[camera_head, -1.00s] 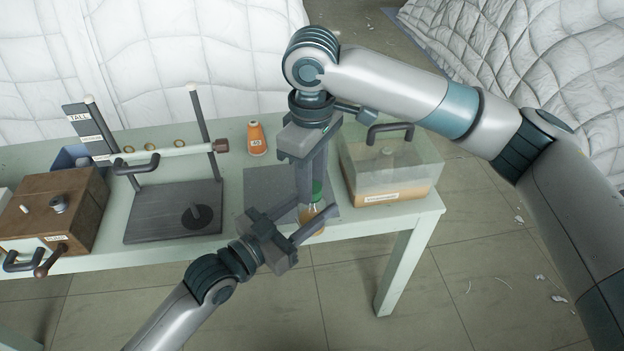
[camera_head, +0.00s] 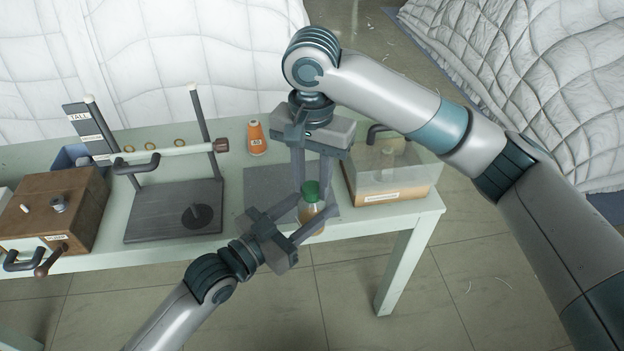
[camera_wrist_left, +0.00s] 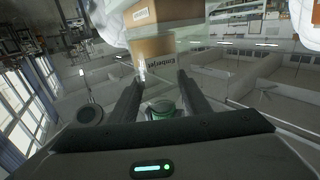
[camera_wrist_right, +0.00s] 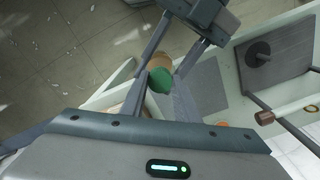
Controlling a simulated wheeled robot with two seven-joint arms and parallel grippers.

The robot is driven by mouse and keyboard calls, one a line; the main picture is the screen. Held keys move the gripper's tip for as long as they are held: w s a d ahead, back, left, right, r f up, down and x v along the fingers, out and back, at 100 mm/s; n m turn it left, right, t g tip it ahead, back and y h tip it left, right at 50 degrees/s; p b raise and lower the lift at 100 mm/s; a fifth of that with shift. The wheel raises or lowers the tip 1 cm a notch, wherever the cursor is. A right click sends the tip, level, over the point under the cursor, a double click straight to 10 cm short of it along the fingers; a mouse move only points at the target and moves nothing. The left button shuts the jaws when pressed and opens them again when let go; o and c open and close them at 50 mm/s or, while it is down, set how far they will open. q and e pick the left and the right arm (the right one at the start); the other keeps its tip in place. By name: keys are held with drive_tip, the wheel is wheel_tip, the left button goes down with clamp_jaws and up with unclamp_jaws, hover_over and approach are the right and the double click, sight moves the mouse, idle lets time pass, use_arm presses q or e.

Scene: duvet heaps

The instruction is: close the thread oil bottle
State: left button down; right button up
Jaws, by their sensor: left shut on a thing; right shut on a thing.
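The thread oil bottle (camera_head: 312,214) is a small clear bottle with amber contents, upright near the front edge of the table. Its green cap (camera_head: 311,190) sits on the top; whether it is fully seated I cannot tell. My left gripper (camera_head: 314,208) is shut on the bottle's body from the front left. My right gripper (camera_head: 312,184) points down from above and is shut on the green cap. The cap also shows between the fingers in the right wrist view (camera_wrist_right: 160,80) and the left wrist view (camera_wrist_left: 161,107).
A grey mat (camera_head: 262,184) lies under the work area. A clear lidded box (camera_head: 385,184) stands close on the right. An orange thread cone (camera_head: 257,138) stands behind. A dark rack (camera_head: 150,225) with a pale rod and a wooden box (camera_head: 78,215) stand to the left.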

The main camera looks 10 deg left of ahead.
drive_tip(key=o, duration=1.2)
drive_tip(key=shift+r, duration=0.15)
drive_tip(key=shift+r, duration=2.15)
drive_tip(key=shift+c, duration=0.5)
drive_tip(key=n, duration=0.5)
drive_tip(key=shift+a+r+n, duration=0.1)
drive_tip(key=shift+r+n, duration=0.2)
drive_tip(key=shift+r, duration=0.1)
drive_tip(key=n, duration=0.3)
drive_tip(key=r+n, duration=0.1)
drive_tip(key=n, duration=0.7)
drive_tip(key=shift+r+n, duration=0.35)
drive_tip(key=shift+n, duration=0.05)
drive_tip(key=n, duration=0.3)
drive_tip(key=r+n, duration=0.1)
drive_tip(key=n, duration=0.3)
